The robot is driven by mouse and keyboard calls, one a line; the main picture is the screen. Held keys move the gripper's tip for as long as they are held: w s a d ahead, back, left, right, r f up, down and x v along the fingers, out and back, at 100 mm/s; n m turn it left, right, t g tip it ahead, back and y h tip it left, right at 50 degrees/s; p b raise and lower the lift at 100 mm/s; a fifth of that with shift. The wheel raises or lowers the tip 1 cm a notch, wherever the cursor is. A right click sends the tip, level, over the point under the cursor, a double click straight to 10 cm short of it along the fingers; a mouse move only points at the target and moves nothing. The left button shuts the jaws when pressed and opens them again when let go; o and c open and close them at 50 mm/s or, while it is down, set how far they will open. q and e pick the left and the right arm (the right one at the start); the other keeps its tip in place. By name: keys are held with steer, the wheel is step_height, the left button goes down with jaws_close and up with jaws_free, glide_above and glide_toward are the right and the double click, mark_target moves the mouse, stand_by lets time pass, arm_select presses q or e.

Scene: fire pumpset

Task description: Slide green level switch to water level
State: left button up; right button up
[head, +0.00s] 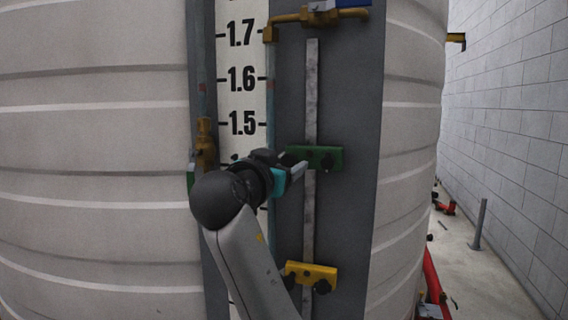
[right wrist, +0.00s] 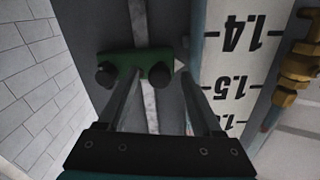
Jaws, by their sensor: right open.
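The green level switch (head: 322,156) sits on a vertical metal rail (head: 311,95), a little below the 1.5 mark of the white scale (head: 242,90). In the right wrist view the switch (right wrist: 137,60) shows two dark knobs and a pale pointer at its right end, near 1.4 on the upside-down scale (right wrist: 232,75). My right gripper (head: 300,160) is open and points at the switch. In the wrist view its fingers (right wrist: 158,75) appear on either side of the right-hand knob; contact cannot be told. A water level cannot be clearly made out. My left gripper is out of view.
A yellow switch (head: 312,274) sits lower on the same rail. Brass fittings (head: 318,17) are at the top and a brass valve (head: 205,143) is left of the scale. The ribbed tank (head: 90,180) curves away on both sides. A block wall (head: 510,110) stands right.

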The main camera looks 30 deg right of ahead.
jaws_close()
stand_by(0.3)
stand_by(1.0)
